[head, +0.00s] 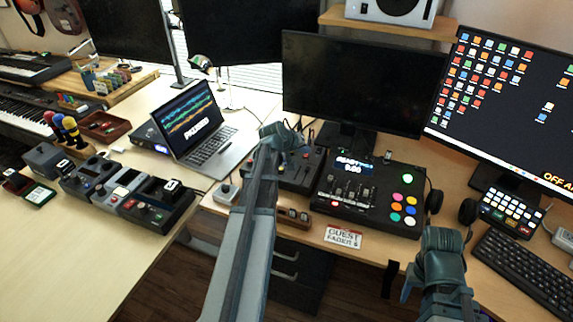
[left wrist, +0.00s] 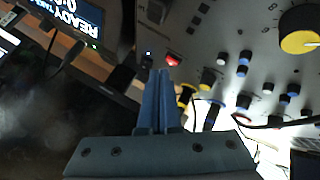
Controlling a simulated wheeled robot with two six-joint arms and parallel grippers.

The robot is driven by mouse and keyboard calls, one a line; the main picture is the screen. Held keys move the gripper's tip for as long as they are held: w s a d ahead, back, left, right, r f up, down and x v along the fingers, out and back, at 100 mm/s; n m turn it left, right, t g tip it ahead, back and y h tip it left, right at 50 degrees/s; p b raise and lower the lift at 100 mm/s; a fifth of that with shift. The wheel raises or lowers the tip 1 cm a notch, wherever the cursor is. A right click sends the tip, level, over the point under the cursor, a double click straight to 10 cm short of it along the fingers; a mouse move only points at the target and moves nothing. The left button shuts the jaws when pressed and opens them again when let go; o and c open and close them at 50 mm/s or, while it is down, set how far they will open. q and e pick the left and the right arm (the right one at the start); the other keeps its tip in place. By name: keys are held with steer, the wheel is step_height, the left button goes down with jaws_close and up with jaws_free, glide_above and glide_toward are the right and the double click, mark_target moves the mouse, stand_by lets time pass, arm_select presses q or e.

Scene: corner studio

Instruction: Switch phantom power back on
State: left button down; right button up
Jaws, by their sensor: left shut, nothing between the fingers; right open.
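A small dark mixer (head: 303,172) stands on the right-hand desk, partly hidden behind my left arm in the head view. The left wrist view shows its grey panel (left wrist: 205,58) with blue, yellow and red-capped knobs. I cannot read a phantom power label. My left gripper (head: 284,132) is shut and empty over the mixer; its fingertips (left wrist: 158,75) appear just below the red button, contact unclear. My right gripper (head: 443,240) is open and empty near the desk's front edge.
A larger console (head: 375,172) with a lit display and coloured pads stands right of the mixer. A laptop (head: 200,130) is to the left, a guest fader sign (head: 343,237) in front. Monitors stand behind; a keyboard (head: 525,265) lies at right.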

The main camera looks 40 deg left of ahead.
arm_select(q)
step_height(320, 180, up, 6)
steer(key=p, duration=0.6)
stand_by(0.5)
